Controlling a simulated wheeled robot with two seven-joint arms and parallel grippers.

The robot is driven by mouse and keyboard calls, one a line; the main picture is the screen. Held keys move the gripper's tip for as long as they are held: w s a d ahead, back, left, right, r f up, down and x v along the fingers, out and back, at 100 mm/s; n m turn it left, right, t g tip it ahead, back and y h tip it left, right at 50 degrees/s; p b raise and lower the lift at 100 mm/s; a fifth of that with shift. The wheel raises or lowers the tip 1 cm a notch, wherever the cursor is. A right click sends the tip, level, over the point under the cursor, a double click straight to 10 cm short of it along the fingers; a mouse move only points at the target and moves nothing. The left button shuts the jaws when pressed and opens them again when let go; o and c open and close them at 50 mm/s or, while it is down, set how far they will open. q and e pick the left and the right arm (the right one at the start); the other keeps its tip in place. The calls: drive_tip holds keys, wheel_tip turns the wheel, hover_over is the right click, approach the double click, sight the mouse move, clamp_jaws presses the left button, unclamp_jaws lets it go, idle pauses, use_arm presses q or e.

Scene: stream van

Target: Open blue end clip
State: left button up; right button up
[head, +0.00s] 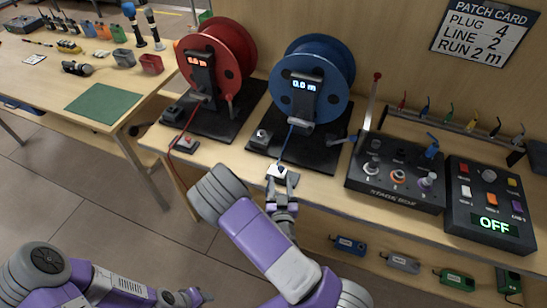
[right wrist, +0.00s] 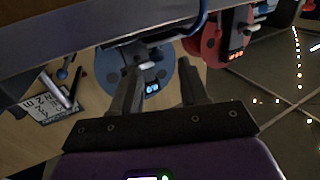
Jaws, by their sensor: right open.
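The blue reel (head: 318,62) stands on a black base on the bench and its display reads 0.0 m. A thin blue cable (head: 287,143) runs from it down to the blue end clip (head: 283,172), a small dark piece on a pale plate at the bench's front edge. My right gripper (head: 283,188) is just in front of the clip, fingers apart. In the right wrist view its two fingers (right wrist: 160,84) are spread, with the blue reel (right wrist: 158,75) beyond; I cannot make out the clip there. My left gripper (head: 190,297) is low at the bottom left, its fingers unclear.
A red reel (head: 233,45) with a red cable stands to the left. A stage box (head: 396,180) and a switch panel reading OFF (head: 490,210) stand to the right. A patch card (head: 485,32) hangs behind. A shelf below holds several small coloured boxes.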

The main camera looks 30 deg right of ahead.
sight(281, 169)
drive_tip(key=shift+w, duration=0.15)
drive_tip(key=shift+s+d+r+b, duration=0.2)
drive_tip(key=shift+d+b, duration=0.05)
drive_tip(key=shift+b, duration=0.95)
drive_tip(key=shift+b+x, duration=0.75)
drive_tip(key=shift+b, duration=0.2)
use_arm(q)
drive_tip(key=shift+s+f, duration=0.2)
drive_tip(key=shift+f, duration=0.85)
drive_tip(key=shift+s+f, duration=0.2)
drive_tip(key=shift+f, duration=0.8)
use_arm(e)
drive_tip(key=shift+x, duration=2.5)
drive_tip(key=shift+r, duration=0.15)
clamp_jaws()
